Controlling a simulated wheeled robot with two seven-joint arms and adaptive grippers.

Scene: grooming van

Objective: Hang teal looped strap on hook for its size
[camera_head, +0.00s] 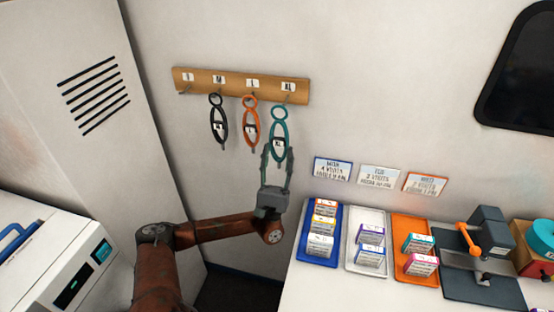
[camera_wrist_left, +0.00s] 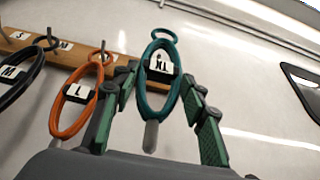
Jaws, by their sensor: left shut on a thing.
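The teal looped strap (camera_head: 279,128) hangs upright with a small ring on top and a tag reading XL (camera_wrist_left: 160,65). My left gripper (camera_head: 277,158) is shut on its lower part, with a finger on each side of the loop; the fingers also show in the left wrist view (camera_wrist_left: 165,95). The strap's top ring is close to the XL hook (camera_head: 287,97) at the board's right end. I cannot tell whether the ring is around the hook. The wooden hook board (camera_head: 235,83) has labels S, M, L and XL. My right gripper is out of view.
A black strap (camera_head: 218,122) hangs at M and an orange strap (camera_head: 250,122) at L, close left of the teal one. The S hook is bare. Below right, a counter holds blue (camera_head: 309,250), white and orange trays of small boxes.

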